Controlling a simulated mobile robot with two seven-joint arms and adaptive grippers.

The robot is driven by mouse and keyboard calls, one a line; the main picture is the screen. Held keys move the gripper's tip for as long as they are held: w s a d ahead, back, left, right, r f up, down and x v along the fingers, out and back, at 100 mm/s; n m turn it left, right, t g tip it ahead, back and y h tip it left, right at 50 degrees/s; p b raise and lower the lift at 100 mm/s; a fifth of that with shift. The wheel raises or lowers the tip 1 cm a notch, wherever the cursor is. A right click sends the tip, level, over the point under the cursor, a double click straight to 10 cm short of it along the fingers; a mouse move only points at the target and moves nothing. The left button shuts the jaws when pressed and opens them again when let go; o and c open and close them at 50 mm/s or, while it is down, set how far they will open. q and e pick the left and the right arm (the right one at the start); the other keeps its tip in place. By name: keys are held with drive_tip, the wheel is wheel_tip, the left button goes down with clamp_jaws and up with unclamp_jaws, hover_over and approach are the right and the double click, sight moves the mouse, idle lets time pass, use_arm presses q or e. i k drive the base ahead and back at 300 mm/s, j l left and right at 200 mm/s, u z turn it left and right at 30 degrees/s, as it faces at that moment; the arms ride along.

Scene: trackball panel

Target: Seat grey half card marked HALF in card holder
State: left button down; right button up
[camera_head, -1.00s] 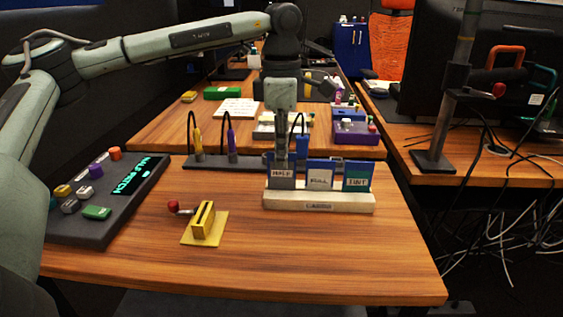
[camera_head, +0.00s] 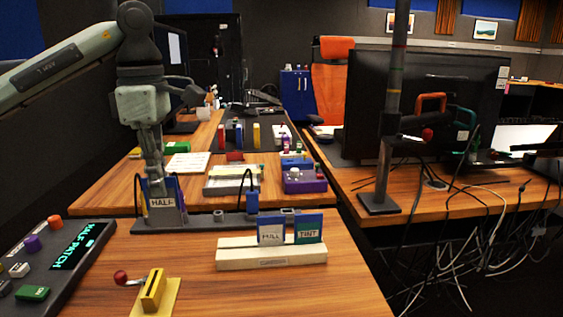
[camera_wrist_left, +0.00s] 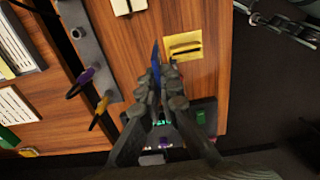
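The grey half card (camera_head: 163,203), with a white label reading HALF, hangs upright from my left gripper (camera_head: 155,186). My left gripper is shut on its top edge and holds it in the air. In the left wrist view the card (camera_wrist_left: 156,58) shows nearly edge-on as a thin blue strip beyond the fingers (camera_wrist_left: 162,88). The yellow card holder (camera_head: 153,290) has a dark slot and stands on a yellow plate at the front of the desk, below the card in the head view. It also shows in the left wrist view (camera_wrist_left: 185,48), apart from the card.
The white card rack (camera_head: 270,256) holds the FULL and TINT cards. A red-knobbed lever (camera_head: 122,277) sits beside the holder. The dark panel (camera_head: 60,262) with buttons and a HALF-PATCH display is at left. A dark cable strip (camera_head: 215,222) lies behind.

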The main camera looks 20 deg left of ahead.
sight(157, 297)
drive_tip(key=k, duration=1)
